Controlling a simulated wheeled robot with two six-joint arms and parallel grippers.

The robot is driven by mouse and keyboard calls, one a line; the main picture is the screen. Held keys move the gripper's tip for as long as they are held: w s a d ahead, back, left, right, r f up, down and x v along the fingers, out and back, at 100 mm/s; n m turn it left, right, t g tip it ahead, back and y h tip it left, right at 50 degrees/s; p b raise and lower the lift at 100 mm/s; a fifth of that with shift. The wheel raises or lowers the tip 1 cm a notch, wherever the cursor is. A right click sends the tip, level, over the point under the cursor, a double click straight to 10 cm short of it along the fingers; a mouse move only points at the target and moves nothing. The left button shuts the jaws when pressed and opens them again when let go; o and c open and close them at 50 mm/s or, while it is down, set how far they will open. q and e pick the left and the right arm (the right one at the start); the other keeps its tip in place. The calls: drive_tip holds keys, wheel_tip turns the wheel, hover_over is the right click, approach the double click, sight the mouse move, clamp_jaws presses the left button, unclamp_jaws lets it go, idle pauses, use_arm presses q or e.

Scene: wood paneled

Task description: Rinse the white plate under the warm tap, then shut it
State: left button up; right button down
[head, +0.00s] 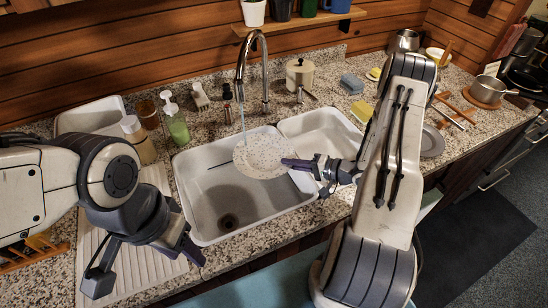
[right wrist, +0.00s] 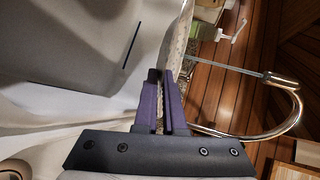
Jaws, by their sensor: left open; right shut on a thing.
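The white plate (head: 262,157), with dark specks, is tilted above the left basin of the sink (head: 205,178). My right gripper (head: 292,164) is shut on its right rim. In the right wrist view the plate shows nearly edge-on (right wrist: 179,38) between the fingers (right wrist: 160,85). The chrome tap (head: 240,75) arches over the basin, and a thin stream of water (head: 242,122) falls from it to the plate. The tap also shows in the right wrist view (right wrist: 292,115). My left gripper (head: 148,262) is open and empty over the ribbed drainer, left of the basin.
Green soap bottle (head: 177,125) and other bottles stand behind the sink at left. My right arm hides part of the right counter.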

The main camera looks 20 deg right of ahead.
drive_tip(key=s+p, duration=0.1)
drive_tip(key=s, duration=0.6)
drive_tip(key=shift+s+d+p, duration=0.2)
drive_tip(key=shift+s+p, duration=0.15)
idle(1.2)
drive_tip(key=shift+s+d+r+p, duration=0.1)
drive_tip(key=shift+s+r+p, duration=0.95)
drive_tip(key=shift+s+p, duration=0.15)
drive_tip(key=shift+s+r+p, duration=1)
drive_tip(key=shift+s+p, duration=0.1)
drive_tip(key=shift+s, duration=0.2)
